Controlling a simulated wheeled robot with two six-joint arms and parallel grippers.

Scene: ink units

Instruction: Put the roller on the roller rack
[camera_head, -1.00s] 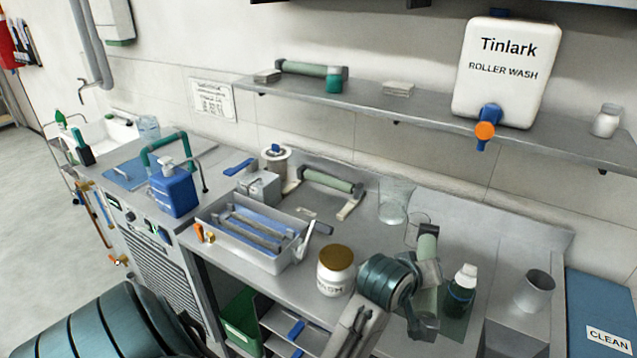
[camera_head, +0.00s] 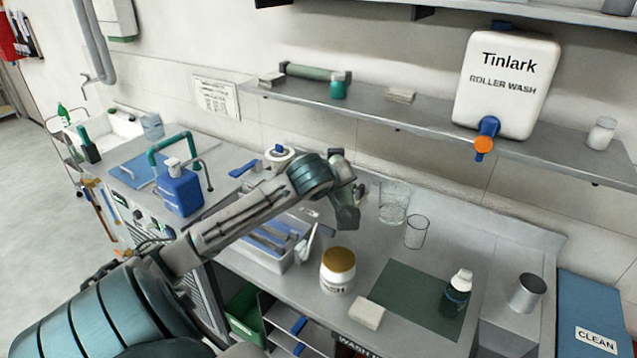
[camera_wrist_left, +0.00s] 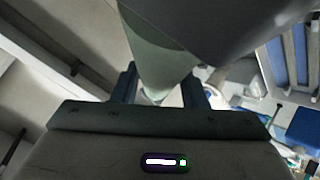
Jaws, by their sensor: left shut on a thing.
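My left gripper (camera_head: 347,205) is over the back of the bench, left of the glass beakers. In the left wrist view the same gripper (camera_wrist_left: 160,88) is shut on a pale green roller (camera_wrist_left: 152,55), which passes between its fingers. In the head view I cannot make out the held roller behind my gripper and arm. The bench rack with pale feet and a green bar, seen earlier, is now hidden behind my left arm. Another green roller (camera_head: 315,73) lies on the wall shelf. My right gripper is out of view.
Two glass beakers (camera_head: 393,203) stand right of the gripper. A grey tray (camera_head: 262,258) is partly under my arm. The wall shelf (camera_head: 440,125) overhangs the bench.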

